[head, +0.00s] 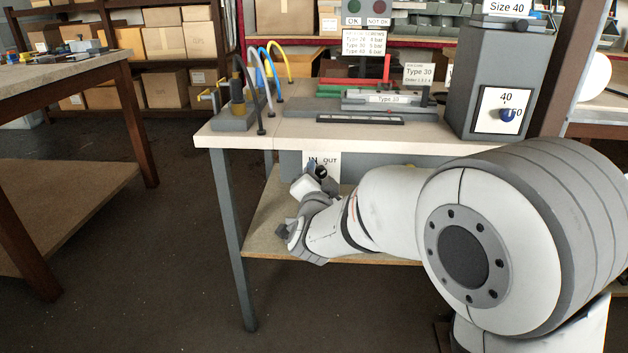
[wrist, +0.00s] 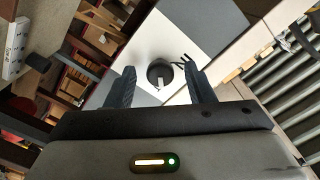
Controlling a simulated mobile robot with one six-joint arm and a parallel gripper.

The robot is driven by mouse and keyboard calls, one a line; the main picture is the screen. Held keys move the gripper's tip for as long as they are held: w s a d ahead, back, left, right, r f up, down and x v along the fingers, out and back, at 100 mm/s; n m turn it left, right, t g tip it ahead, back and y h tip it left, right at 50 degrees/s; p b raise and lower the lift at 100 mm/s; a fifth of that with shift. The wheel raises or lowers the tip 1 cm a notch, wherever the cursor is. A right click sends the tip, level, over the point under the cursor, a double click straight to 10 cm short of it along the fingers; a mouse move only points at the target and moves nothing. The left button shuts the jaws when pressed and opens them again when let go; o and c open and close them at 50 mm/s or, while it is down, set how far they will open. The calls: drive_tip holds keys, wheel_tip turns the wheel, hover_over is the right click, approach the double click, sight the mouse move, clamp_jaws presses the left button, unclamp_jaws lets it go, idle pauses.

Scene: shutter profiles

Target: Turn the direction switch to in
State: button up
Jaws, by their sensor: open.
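The direction switch is a round black knob (wrist: 159,73) with a pale pointer bar, on a white plate (wrist: 160,42). My gripper (wrist: 159,82) is open, with one dark finger on each side of the knob in the wrist view. I cannot tell whether either finger touches it.
The workbench top (head: 240,138) overhangs the switch, with a lower shelf (head: 265,225) beneath. A grey box with a blue knob (head: 506,115) stands on the bench's right side. Another table (head: 70,75) is at the left, with open floor between.

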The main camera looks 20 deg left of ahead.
drive_tip(key=shift+w, duration=0.1)
drive_tip(key=c, duration=0.9)
drive_tip(key=shift+a, duration=0.6)
drive_tip(key=shift+d+r, duration=0.1)
drive_tip(key=shift+d, duration=0.3)
drive_tip(key=shift+c, duration=0.4)
drive_tip(key=shift+d+r+n+p, duration=0.1)
drive_tip(key=shift+d+n+p, duration=0.1)
drive_tip(key=shift+n+p, duration=0.95)
drive_tip(key=shift+w+r, duration=0.1)
drive_tip(key=o, duration=0.7)
drive_tip(key=shift+d, duration=0.1)
drive_tip(key=shift+o, duration=1.4)
drive_tip(key=shift+n+b, duration=0.25)
drive_tip(key=shift+b, duration=0.05)
drive_tip(key=shift+f, duration=0.2)
